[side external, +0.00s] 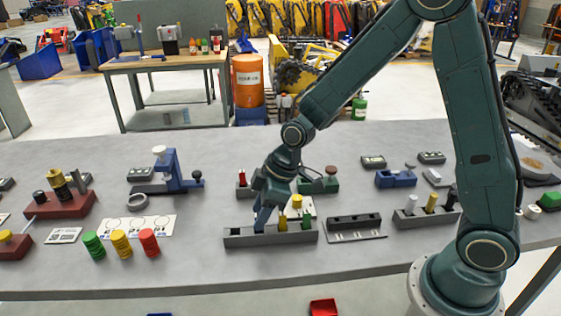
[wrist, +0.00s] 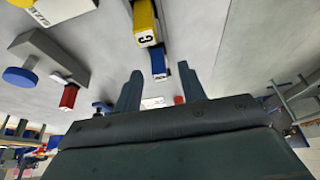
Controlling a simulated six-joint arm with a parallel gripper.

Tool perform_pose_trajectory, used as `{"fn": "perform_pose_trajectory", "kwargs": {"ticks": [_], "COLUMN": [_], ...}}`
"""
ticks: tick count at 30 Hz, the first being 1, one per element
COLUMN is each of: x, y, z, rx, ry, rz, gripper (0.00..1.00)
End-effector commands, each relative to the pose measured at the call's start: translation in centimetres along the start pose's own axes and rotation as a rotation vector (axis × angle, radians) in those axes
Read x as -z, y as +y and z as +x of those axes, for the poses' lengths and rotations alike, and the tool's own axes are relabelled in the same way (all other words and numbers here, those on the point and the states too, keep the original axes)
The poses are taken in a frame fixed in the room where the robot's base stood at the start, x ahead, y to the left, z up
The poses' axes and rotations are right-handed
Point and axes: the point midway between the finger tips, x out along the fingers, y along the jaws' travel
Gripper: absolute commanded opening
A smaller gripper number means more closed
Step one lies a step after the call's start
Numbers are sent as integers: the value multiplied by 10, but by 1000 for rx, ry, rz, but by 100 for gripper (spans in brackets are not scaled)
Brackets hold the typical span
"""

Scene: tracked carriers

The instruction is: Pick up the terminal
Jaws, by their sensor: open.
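My gripper (side external: 263,220) points down over a long dark grey holder (side external: 236,240) on the bench in the side external view. In the wrist view my gripper (wrist: 158,76) is open, its two fingers apart. A small blue block (wrist: 158,64) shows between the fingertips, with a visible gap to each finger in the picture. A yellow block (wrist: 146,22) marked with a dark letter lies just beyond it. I cannot tell for sure which piece is the terminal. In the side view the arm hides part of the holder's contents; a yellow piece (side external: 297,201) shows beside the gripper.
A dark slotted block (side external: 354,222) stands to the right of the holder. Green (side external: 93,246), yellow (side external: 121,243) and red (side external: 149,242) stacks stand left. A blue fixture (side external: 172,176) stands behind. The bench (side external: 195,275) is clear along its front.

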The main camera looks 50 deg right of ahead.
Motion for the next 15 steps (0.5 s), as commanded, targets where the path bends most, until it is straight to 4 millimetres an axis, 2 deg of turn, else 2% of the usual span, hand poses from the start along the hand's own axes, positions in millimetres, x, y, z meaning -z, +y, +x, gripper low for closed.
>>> {"fn": "perform_pose_trajectory", "kwargs": {"ticks": [6,15], "x": [0,1], "y": [0,0], "z": [16,17], "rx": [1,0], "ry": [0,1], "rz": [-1,-1], "gripper": [41,41]}}
